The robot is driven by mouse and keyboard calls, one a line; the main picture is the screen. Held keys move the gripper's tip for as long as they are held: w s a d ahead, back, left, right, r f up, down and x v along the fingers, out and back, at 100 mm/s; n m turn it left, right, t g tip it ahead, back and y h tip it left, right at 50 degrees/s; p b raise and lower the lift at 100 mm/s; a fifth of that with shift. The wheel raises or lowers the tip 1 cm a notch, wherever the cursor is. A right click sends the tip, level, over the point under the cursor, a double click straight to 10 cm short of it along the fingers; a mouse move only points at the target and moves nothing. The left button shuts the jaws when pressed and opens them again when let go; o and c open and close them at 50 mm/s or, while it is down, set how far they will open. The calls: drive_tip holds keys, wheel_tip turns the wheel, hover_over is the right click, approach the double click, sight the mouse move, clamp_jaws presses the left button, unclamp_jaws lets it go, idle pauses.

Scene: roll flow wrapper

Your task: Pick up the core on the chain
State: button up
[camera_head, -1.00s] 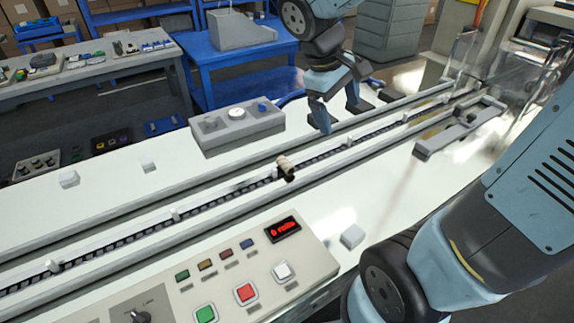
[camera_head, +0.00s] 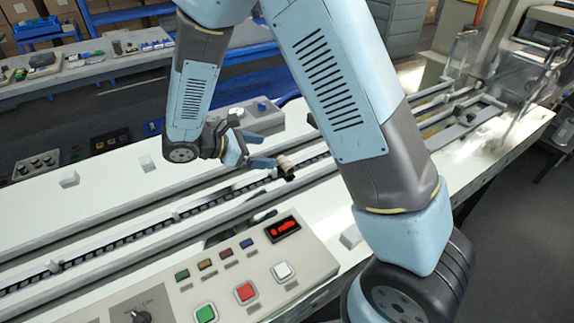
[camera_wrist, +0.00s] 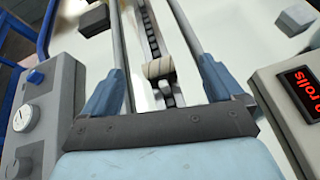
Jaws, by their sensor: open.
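The core (camera_head: 285,167) is a small tan-brown cylinder resting on the chain (camera_head: 140,228), which runs in a slot between two rails. In the wrist view the core (camera_wrist: 160,68) lies across the chain (camera_wrist: 149,32), between my two blue fingers and just beyond the gripper's dark base. My gripper (camera_head: 262,160) is open beside the core, at its left in the head view. In the wrist view (camera_wrist: 158,75) the fingers are spread wide on either side, with a gap to the core on both sides. Part of my gripper is hidden by its own links in the head view.
A control panel (camera_head: 235,272) with buttons and a red display stands in front of the chain. A grey box with knobs (camera_head: 258,116) sits behind it. Small grey blocks (camera_head: 68,179) lie on the white table. The rails (camera_head: 110,213) flank the chain closely.

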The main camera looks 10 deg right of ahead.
sight(283, 162)
drive_tip(key=a+f+n+t, duration=0.2)
drive_tip(key=a+f, duration=0.1)
drive_tip(key=f, duration=0.1)
drive_tip(key=shift+h, duration=0.3)
drive_tip(key=x, duration=0.8)
drive_tip(key=shift+x, duration=2.65)
drive_tip(key=shift+s, duration=0.2)
drive_tip(key=c, duration=1)
